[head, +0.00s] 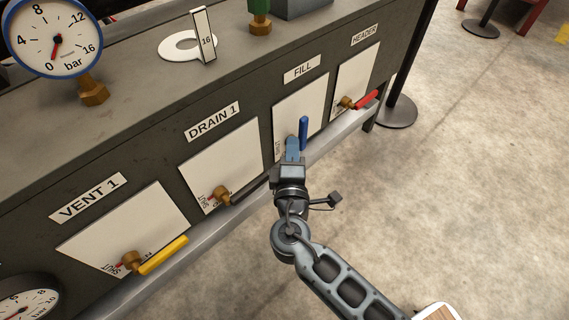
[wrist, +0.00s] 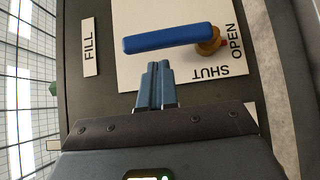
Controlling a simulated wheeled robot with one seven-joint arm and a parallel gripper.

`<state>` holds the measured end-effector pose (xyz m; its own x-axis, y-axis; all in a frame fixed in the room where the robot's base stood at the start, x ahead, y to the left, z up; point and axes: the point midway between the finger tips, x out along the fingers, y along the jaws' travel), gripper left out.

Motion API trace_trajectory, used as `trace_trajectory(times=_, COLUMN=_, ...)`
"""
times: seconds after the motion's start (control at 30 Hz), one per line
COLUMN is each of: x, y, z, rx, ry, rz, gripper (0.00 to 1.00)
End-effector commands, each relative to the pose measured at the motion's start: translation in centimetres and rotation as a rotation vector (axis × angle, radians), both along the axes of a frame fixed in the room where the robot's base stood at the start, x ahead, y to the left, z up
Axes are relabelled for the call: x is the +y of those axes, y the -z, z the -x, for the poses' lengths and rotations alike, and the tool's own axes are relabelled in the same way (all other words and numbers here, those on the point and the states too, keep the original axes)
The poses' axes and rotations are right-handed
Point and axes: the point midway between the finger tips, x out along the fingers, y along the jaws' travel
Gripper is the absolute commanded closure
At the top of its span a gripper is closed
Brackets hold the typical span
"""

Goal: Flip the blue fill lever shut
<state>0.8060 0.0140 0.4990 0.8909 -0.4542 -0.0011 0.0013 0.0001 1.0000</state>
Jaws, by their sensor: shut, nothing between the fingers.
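The blue fill lever (head: 303,133) stands roughly upright on the white plate (head: 320,98) under the FILL label. In the wrist view the lever (wrist: 168,38) lies across the picture, its handle left of the brass pivot (wrist: 210,40). OPEN is printed right of the pivot, on the side opposite the handle, and SHUT is below it. My gripper (head: 292,146) is shut and empty, beside the lever on its left in the head view. In the wrist view the fingertips (wrist: 157,68) are just below the handle's middle, with a narrow visible gap; the depth is unclear. The pivot is hidden in the head view.
A red lever (head: 364,100) under HEADER is right of the blue one. The dark DRAIN 1 lever (head: 250,189) is close on the left, and a yellow lever (head: 162,256) is farther left. A grey rail (head: 340,135) runs along the panel's lower edge. Open floor lies right.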

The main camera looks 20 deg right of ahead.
Motion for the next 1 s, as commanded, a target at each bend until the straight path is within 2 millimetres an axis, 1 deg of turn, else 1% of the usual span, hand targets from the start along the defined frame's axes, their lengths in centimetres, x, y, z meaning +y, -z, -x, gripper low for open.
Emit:
trace_trajectory(times=0.03, x=-0.6, y=0.0, z=-0.2, rx=-0.001, ry=0.002, rz=0.0, gripper=1.0)
trace_trajectory(times=0.2, x=-1.4, y=-0.1, z=-0.5, rx=-0.001, ry=0.0, rz=0.0, gripper=1.0)
trace_trajectory(times=0.67, x=-1.5, y=-0.2, z=-0.5, rx=0.001, ry=-0.001, rz=-0.006, gripper=1.0)
trace_trajectory(times=0.87, x=-2.0, y=-0.8, z=-0.6, rx=0.019, ry=0.001, rz=-0.06, gripper=1.0)
trace_trajectory(times=1.0, x=-2.6, y=-1.4, z=-0.8, rx=0.043, ry=0.002, rz=-0.138, gripper=1.0)
